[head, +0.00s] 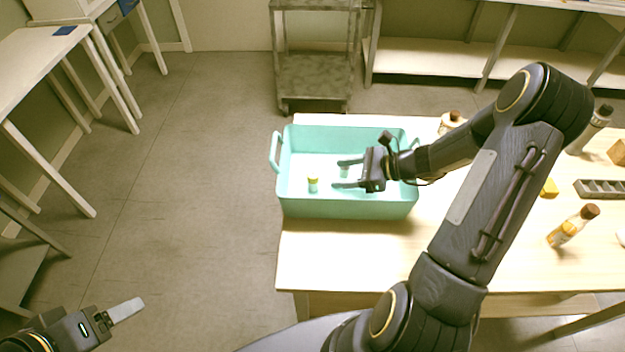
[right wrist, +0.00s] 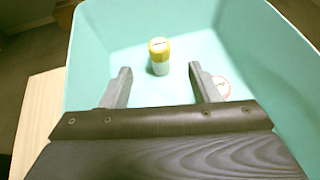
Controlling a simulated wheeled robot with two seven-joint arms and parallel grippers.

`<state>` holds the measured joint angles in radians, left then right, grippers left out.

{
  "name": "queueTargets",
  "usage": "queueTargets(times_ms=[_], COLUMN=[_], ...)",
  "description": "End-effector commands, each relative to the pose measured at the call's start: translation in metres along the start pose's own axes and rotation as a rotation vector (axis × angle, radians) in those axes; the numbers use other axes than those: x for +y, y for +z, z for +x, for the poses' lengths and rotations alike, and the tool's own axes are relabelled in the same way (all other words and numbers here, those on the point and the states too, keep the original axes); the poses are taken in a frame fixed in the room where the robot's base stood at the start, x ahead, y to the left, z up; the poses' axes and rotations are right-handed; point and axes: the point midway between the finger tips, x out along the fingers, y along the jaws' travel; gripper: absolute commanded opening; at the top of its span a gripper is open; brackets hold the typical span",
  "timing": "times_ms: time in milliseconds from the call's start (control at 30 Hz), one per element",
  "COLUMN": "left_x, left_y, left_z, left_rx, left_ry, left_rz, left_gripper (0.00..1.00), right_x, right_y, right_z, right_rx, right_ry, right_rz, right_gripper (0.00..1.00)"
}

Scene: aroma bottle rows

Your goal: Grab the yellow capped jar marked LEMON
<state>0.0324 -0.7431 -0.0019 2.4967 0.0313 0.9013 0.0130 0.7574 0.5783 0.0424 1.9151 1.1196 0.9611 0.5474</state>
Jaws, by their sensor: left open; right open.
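The yellow capped jar (head: 313,184) stands upright in the teal basket (head: 348,208), in its left part. In the right wrist view the jar (right wrist: 160,57) shows a yellow cap and pale body; dark writing on the cap is too small to read. My right gripper (head: 338,174) is open inside the basket, its fingers pointing left at the jar. In the right wrist view the jar lies just beyond the fingertips, in line with the gap between them and not gripped. My left gripper (head: 122,311) is open and empty over the floor at the lower left.
The basket walls surround my right gripper. An orange bottle (head: 565,228) and grey rack (head: 603,189) stand on the table's right.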

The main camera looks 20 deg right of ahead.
Motion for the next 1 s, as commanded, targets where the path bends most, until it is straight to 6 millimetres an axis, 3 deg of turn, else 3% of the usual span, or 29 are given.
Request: queueTargets(times_ms=[233, 533, 867, 1000], left_x=[0.001, 0.004, 0.004, 0.004], left_y=[-0.001, -0.004, -0.004, -0.004], left_z=[-0.003, -0.008, -0.008, -0.008], left_rx=[0.000, 0.000, 0.000, 0.000], left_ry=[0.000, 0.000, 0.000, 0.000], left_rz=[0.000, 0.000, 0.000, 0.000], left_gripper=[0.70, 0.70, 0.70, 0.70], right_x=[0.001, 0.001, 0.000, 0.000], right_y=[0.003, 0.003, 0.003, 0.003], right_z=[0.020, 0.067, 0.074, 0.074], right_rx=[-0.002, -0.001, -0.001, 0.000], right_ry=[0.004, 0.004, 0.001, 0.001], right_rz=[-0.003, -0.003, -0.004, -0.004], right_gripper=[0.56, 0.56, 0.56, 0.39])
